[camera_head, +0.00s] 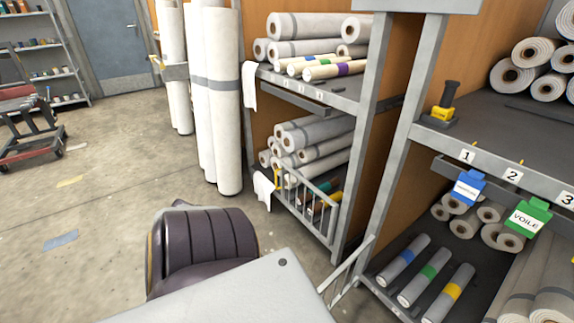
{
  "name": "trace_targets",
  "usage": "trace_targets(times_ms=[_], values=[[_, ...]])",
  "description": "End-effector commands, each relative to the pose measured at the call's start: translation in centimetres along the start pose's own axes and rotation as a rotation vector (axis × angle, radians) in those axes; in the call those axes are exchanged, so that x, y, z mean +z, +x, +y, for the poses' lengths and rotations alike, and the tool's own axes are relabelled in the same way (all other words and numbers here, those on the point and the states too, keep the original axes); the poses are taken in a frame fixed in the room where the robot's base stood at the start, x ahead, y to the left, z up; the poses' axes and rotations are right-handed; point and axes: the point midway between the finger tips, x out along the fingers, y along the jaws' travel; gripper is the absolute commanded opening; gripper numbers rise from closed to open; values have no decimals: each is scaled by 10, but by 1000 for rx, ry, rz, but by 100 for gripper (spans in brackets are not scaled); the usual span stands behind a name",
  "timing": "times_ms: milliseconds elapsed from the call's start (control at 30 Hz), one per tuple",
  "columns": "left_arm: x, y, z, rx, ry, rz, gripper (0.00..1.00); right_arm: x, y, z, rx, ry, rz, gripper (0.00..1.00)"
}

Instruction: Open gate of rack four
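A grey barred gate (307,202) stands across the front of the lower shelf in the middle rack (368,130). It appears closed, with rolls behind it and a small yellow piece (277,179) at its left end. A second set of pale bars (349,272) slants out at the lower left of the right rack; I cannot tell whether it is an open gate. The right rack's edge bears the labels 1 (467,156), 2 (512,174) and 3 (567,199). No readable 4 shows. Neither of my grippers is in view.
Tall white rolls (215,100) stand left of the middle rack. White cloths hang at its edge (263,188). Blue (467,187) and green (525,217) tags hang on the right rack. A red cart (30,130) stands far left. The concrete floor (110,170) between is mostly clear.

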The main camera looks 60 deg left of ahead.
Motion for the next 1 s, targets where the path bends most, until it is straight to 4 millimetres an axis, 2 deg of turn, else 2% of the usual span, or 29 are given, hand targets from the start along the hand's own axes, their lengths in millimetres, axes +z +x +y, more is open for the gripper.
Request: trace_targets(times_ms=[367, 400, 567, 1000], values=[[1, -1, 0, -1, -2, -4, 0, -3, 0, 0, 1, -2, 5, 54], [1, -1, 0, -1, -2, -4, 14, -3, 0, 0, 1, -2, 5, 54], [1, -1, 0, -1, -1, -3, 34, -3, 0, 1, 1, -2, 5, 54], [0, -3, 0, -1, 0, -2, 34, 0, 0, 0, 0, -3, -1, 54]])
